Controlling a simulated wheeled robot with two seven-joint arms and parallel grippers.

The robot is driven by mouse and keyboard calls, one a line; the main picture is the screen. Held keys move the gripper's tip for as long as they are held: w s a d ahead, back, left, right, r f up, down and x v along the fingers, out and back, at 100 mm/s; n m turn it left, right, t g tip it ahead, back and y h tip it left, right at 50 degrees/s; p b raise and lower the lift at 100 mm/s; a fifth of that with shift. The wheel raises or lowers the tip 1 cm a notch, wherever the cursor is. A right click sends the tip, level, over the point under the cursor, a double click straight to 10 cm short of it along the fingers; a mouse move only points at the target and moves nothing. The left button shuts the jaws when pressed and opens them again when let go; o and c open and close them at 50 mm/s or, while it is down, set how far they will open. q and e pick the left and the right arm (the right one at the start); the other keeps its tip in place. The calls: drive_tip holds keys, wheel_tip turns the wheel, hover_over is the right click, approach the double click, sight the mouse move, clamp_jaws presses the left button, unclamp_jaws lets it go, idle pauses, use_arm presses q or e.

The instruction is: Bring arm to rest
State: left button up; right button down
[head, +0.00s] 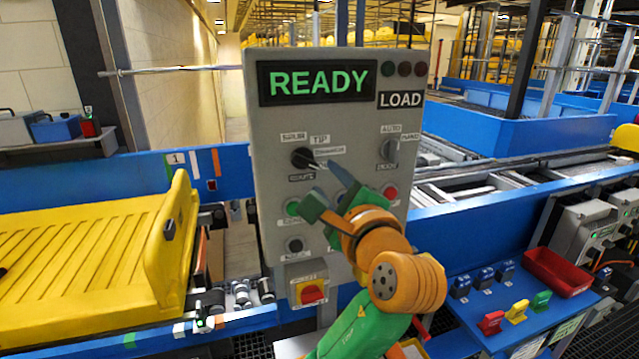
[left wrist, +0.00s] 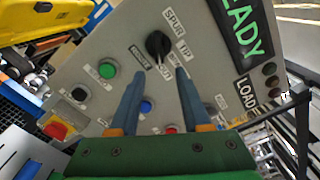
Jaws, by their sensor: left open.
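My left gripper (head: 326,174) is open and empty in front of the grey control panel (head: 265,130). In the left wrist view the gripper (left wrist: 160,73) has its two blue fingers apart. The black selector knob (head: 302,157) is just beyond the fingertips; in the left wrist view the knob (left wrist: 157,44) shows above and between them, and nothing is held. I cannot tell whether a fingertip touches the panel. My orange and green left arm reaches up from the bottom and hides part of the panel's lower right. My right gripper is not in view.
The panel's display (head: 318,82) reads READY. A red and yellow switch (head: 312,293) is low on the panel. A yellow tray (head: 90,250) lies on the conveyor at left. A blue shelf (head: 510,330) with a red bin (head: 557,272) is at right.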

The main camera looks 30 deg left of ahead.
use_arm(q)
drive_tip(key=shift+s+d, duration=0.4)
drive_tip(key=shift+a, duration=0.1)
